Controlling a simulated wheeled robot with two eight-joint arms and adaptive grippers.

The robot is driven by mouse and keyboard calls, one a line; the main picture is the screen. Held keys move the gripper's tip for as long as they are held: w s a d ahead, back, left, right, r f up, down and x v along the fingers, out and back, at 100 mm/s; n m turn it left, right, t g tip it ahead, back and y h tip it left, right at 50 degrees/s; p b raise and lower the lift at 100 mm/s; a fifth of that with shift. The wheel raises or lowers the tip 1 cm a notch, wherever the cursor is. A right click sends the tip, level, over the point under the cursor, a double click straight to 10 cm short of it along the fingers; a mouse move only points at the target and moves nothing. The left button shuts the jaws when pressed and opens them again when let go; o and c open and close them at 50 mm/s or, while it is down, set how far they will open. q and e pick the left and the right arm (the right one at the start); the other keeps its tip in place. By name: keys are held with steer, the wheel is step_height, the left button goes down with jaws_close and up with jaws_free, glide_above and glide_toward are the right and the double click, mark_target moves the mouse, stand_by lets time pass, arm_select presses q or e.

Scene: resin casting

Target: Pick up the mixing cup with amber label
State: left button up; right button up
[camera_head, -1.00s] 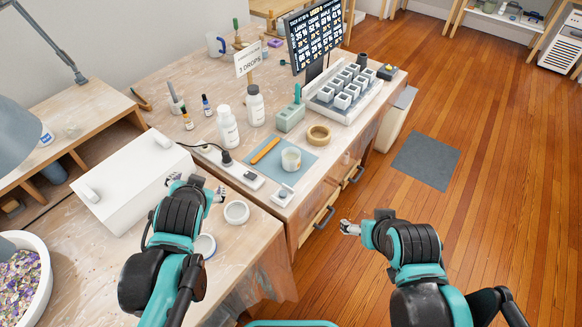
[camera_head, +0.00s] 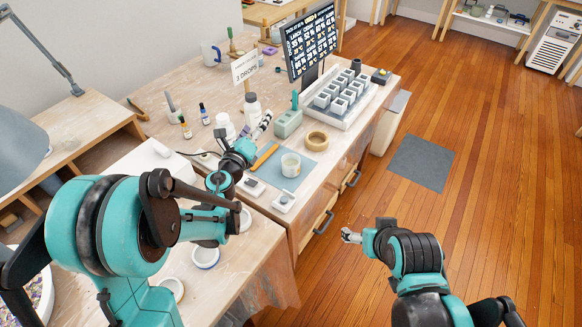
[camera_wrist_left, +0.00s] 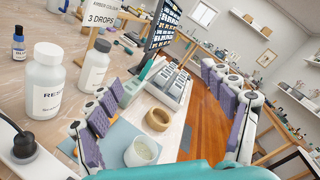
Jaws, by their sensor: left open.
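A whitish cup (camera_head: 291,164) stands upright on a blue mat (camera_head: 268,179). It also shows at the bottom of the left wrist view (camera_wrist_left: 142,153); I cannot make out an amber label on it. My left gripper (camera_head: 263,126) is open and empty, over the bench behind and left of the cup, near the white bottles. In the left wrist view its purple-padded fingers (camera_wrist_left: 165,100) are spread wide, with the cup low between them. My right gripper (camera_head: 350,235) hangs over the floor right of the bench; its opening is too small to judge.
White bottles (camera_head: 251,106) stand close to the left gripper. Small round dishes (camera_head: 206,256) lie nearer me. A sign (camera_head: 245,67) and screen (camera_head: 311,42) rise behind.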

arm_select(q)
steer(key=d+f+m+g+h, duration=0.3)
steer(key=d+f+m, duration=0.3)
steer(key=f, duration=0.4)
steer(key=m+g, duration=0.3)
steer(key=m, duration=0.4)
glide_toward(286, 170)
steer(key=x, duration=0.5)
steer(key=shift+w+d+r, duration=0.1)
steer(key=shift+d+r, duration=0.05)
steer(key=shift+d, duration=0.3)
steer(key=shift+w+d+p, duration=0.2)
steer(key=shift+p, duration=0.15)
steer(key=shift+p+x, duration=0.35)
steer(key=shift+x, duration=0.6)
steer(key=w+f, duration=0.1)
steer(key=w+d+b, duration=0.1)
steer(key=w+f+b, duration=0.1)
steer(key=shift+w+d+f, duration=0.25)
steer(key=shift+w+f, duration=0.1)
steer(key=shift+w, duration=0.05)
steer(key=shift+w+d, duration=0.15)
steer(key=shift+w, duration=0.1)
steer(key=c, duration=1.3)
